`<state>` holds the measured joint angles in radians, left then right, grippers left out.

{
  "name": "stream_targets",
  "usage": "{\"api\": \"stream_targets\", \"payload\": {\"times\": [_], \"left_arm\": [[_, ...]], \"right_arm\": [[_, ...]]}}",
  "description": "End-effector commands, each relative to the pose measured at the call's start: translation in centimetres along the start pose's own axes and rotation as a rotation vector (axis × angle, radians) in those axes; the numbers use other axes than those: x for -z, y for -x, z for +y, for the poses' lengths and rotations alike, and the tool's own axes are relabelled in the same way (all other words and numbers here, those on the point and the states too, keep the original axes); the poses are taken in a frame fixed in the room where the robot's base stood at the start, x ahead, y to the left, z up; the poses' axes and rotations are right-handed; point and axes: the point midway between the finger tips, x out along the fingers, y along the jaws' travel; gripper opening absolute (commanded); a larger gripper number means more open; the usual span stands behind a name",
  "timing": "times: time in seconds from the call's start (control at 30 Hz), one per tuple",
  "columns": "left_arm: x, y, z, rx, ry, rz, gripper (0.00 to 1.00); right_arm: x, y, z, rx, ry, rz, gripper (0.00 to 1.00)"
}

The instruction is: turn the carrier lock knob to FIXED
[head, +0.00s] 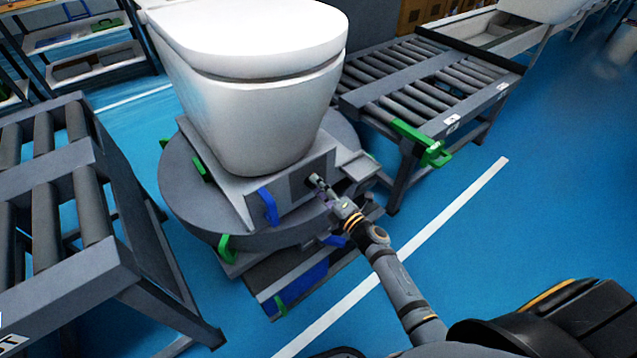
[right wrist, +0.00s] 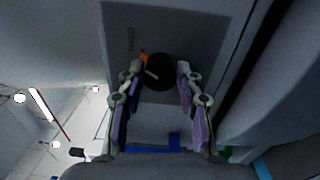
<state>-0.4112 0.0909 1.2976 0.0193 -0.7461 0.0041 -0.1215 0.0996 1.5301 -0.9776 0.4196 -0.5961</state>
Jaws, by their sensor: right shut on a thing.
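The carrier lock knob (right wrist: 161,72) is a round black knob on a dark plate in the right wrist view. A pale line shows on its face, towards the left finger, and an orange mark sits at its upper left edge. The word FIXED (right wrist: 131,40) is printed sideways on the plate, up and left of the knob. My right gripper (right wrist: 160,70) is shut on the knob, one finger at each side. In the head view my right gripper (head: 318,184) reaches the front of the grey carrier (head: 285,202) under the white toilet (head: 255,110). My left gripper is not seen.
The carrier stands on a round grey turntable (head: 185,205). A blue handle (head: 267,206) is left of my gripper on the carrier's front. Roller conveyors stand at the left (head: 95,270) and at the upper right (head: 440,85).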

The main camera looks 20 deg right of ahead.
Motion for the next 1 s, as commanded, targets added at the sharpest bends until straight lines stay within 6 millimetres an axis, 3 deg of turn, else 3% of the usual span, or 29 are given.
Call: {"api": "stream_targets", "payload": {"times": [0.17, 0.4, 0.93, 0.97, 1.0], "left_arm": [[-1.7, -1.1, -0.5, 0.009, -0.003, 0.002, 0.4], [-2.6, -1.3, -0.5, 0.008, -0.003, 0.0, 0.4], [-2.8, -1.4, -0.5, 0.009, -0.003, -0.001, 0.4], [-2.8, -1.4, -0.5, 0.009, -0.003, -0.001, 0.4], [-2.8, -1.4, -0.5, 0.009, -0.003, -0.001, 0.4]], "right_arm": [[0.0, 0.0, 0.1, 0.001, -0.095, -0.005, 0.04], [0.0, 0.1, -0.1, 0.001, -0.166, -0.008, 0.04], [0.1, 0.1, -0.2, 0.0, -0.184, -0.008, 0.04], [0.1, 0.1, -0.2, 0.0, -0.184, -0.008, 0.39], [0.1, 0.1, -0.2, 0.0, -0.184, -0.008, 0.45]]}}
